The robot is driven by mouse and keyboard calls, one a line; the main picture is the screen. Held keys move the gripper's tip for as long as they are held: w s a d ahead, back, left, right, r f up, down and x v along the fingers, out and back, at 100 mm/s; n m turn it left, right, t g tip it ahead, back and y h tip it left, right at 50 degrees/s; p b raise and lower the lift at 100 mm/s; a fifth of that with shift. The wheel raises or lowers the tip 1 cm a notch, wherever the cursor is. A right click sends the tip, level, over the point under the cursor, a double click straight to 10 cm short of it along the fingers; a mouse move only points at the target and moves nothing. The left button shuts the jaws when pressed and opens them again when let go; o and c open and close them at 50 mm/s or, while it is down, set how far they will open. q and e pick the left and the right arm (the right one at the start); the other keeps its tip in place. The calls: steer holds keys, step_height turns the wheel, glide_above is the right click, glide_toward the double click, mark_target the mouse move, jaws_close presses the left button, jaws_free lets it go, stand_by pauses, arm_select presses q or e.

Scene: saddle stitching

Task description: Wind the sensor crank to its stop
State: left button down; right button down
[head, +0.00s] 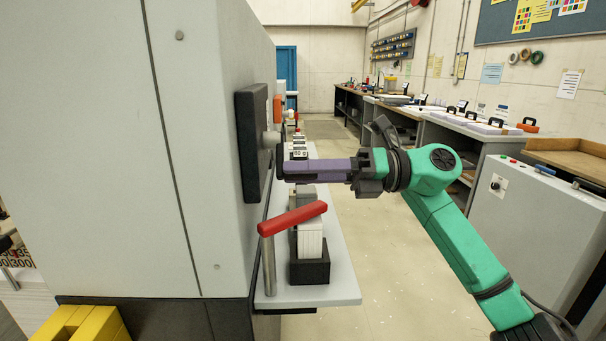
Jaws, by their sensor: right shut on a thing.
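The sensor crank (271,139) appears as a grey hub standing out from a black plate (250,145) on the side of the grey machine. My right gripper (284,170) reaches in from the right, its purple fingers level and pointing left, with their tips just below the hub. It is shut on what seems to be the crank's grip, which the fingers mostly hide. The crank's turn angle and its stop cannot be made out. My left gripper is not in view.
Below the fingers, a red-handled lever (293,218) on a metal post stands by a grey shelf (335,283). A black holder (310,267) with pale blocks sits on the shelf. A grey cabinet (530,215) stands at right. The floor (385,265) between is clear.

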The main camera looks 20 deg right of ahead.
steer(key=shift+w+r, duration=0.1)
steer(key=c, duration=0.6)
jaws_free()
steer(key=shift+c, duration=0.2)
steer(key=shift+w+d, duration=0.1)
steer(key=shift+w, duration=0.1)
steer(key=shift+s, duration=0.1)
steer(key=b+v, duration=0.2)
steer(key=v, duration=1.2)
steer(key=shift+d, duration=0.25)
